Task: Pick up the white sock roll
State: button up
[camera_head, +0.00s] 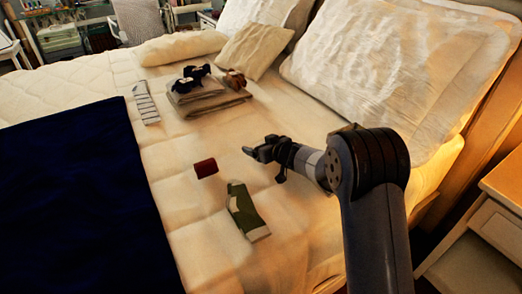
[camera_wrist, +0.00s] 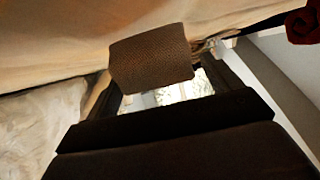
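I cannot make out a clearly white sock roll in either view. My gripper (camera_head: 262,156) hangs over the cream bed, to the right of a dark red roll (camera_head: 206,167). In the wrist view, a brownish knit-textured block (camera_wrist: 152,58) sits at the far end of my gripper (camera_wrist: 165,85). It is in shadow, so its true colour is unclear. I cannot tell whether the fingers touch it. The red roll also shows at the wrist view's upper right corner (camera_wrist: 303,25).
A green and white sock (camera_head: 246,210) lies in front of my gripper. Folded towels (camera_head: 208,102) carry dark rolls (camera_head: 192,77) and a brown roll (camera_head: 234,80). A striped sock (camera_head: 146,103) lies left of them. Large pillows (camera_head: 390,70) fill the right; a navy blanket (camera_head: 80,200) covers the left.

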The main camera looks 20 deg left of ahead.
jog(key=c, duration=1)
